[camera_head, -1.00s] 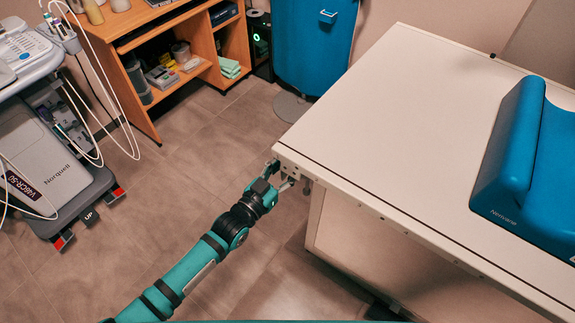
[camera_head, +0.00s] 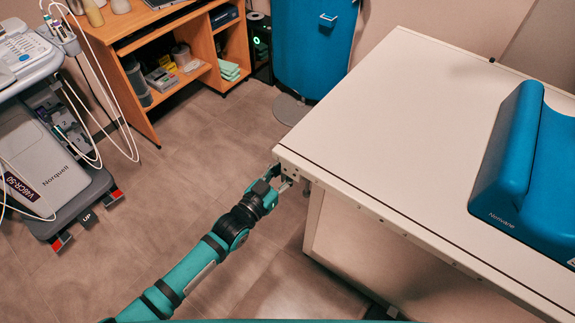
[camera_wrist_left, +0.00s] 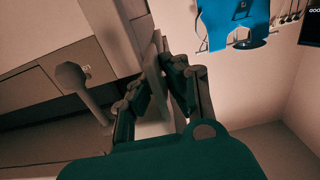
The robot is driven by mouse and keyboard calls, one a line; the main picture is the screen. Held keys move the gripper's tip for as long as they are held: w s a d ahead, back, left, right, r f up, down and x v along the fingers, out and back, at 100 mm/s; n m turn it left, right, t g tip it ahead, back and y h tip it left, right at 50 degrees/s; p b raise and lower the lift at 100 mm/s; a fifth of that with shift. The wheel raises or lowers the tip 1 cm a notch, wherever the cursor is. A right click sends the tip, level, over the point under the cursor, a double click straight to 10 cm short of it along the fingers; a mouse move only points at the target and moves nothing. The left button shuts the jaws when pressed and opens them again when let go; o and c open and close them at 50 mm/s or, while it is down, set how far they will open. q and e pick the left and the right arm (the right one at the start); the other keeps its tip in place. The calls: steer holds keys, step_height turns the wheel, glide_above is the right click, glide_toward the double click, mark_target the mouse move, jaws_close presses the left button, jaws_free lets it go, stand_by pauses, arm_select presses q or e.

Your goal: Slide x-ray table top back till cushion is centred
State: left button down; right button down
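The x-ray table top (camera_head: 400,110) is a long pale slab on a lighter base (camera_head: 350,250). A blue cushion (camera_head: 508,150) lies on it toward the right, cut off by the picture's right edge; the bare top extends to its left. My left gripper (camera_head: 285,178) is at the near left corner of the top, at its end edge. In the left wrist view, my left gripper's fingers (camera_wrist_left: 160,85) stand on either side of a thin pale edge, seemingly closed on it; the contact is partly hidden. My right gripper is in no view.
A grey medical cart (camera_head: 50,170) with cables stands at the left. A wooden shelf unit (camera_head: 150,60) and a blue upright thing (camera_head: 315,45) stand at the back. Tiled floor (camera_head: 205,150) is clear between the cart and the table.

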arm_select(q)
steer(key=x, duration=0.4)
steer(key=shift+w+d+f+b, duration=0.15)
steer(key=shift+w+d+b, duration=0.05)
steer(key=shift+w+b, duration=0.1)
steer(key=c, duration=1.5)
jaws_free()
steer(key=shift+s+a, duration=0.3)
steer(key=shift+s, duration=0.1)
steer(key=shift+c, duration=0.2)
steer(key=shift+o, duration=0.5)
steer(key=v, duration=1.1)
steer(key=shift+s+a, duration=0.2)
steer(key=shift+s, duration=0.05)
